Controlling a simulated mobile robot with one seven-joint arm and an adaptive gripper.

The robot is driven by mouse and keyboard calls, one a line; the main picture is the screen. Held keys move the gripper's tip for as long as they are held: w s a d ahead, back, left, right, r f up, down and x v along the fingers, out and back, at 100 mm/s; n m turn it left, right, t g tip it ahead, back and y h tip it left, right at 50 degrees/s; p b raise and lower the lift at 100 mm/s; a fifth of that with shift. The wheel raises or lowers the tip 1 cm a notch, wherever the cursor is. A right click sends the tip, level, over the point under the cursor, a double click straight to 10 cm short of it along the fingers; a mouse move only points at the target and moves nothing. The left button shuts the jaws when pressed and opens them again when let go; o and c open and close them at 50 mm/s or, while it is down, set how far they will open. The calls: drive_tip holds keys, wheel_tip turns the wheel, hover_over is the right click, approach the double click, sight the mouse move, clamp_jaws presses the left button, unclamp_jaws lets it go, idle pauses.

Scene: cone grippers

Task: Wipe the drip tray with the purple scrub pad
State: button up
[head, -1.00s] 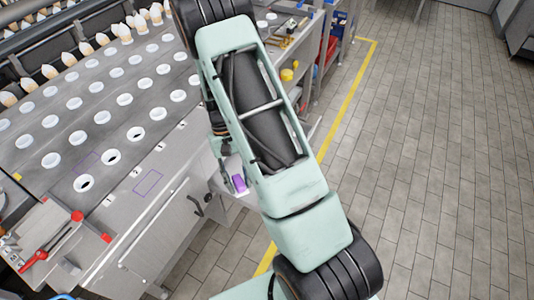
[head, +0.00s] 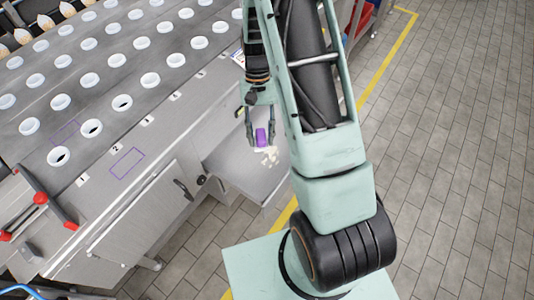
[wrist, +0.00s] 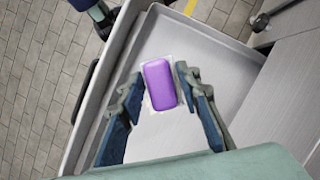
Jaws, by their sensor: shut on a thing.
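The purple scrub pad (head: 262,137) is between the two fingers of my gripper (head: 260,140), which is shut on it. In the wrist view the pad (wrist: 160,84) shows its broad face between the fingertips (wrist: 160,88). The grey drip tray (head: 245,180) juts out from the cabinet front, under the pad. Its raised rim and pale floor (wrist: 215,55) show in the wrist view. A whitish smear (head: 269,156) lies on the tray just below the pad, and its pale edge shows around the pad in the wrist view. I cannot tell whether the pad touches the tray.
The steel counter (head: 165,90) with rows of white round holders stands to the left. A cabinet door with a dark handle (head: 183,188) is beside the tray. Tiled floor (head: 450,150) is clear to the right.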

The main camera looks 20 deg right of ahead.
wheel_tip(320, 180, down, 7)
drive_tip(key=d+m+y+b, duration=0.1)
drive_tip(key=m+b, duration=0.4)
drive_tip(key=b, duration=0.7)
drive_tip(key=shift+s+d+r+t+y, duration=0.15)
drive_tip(key=shift+s+t+y, duration=0.25)
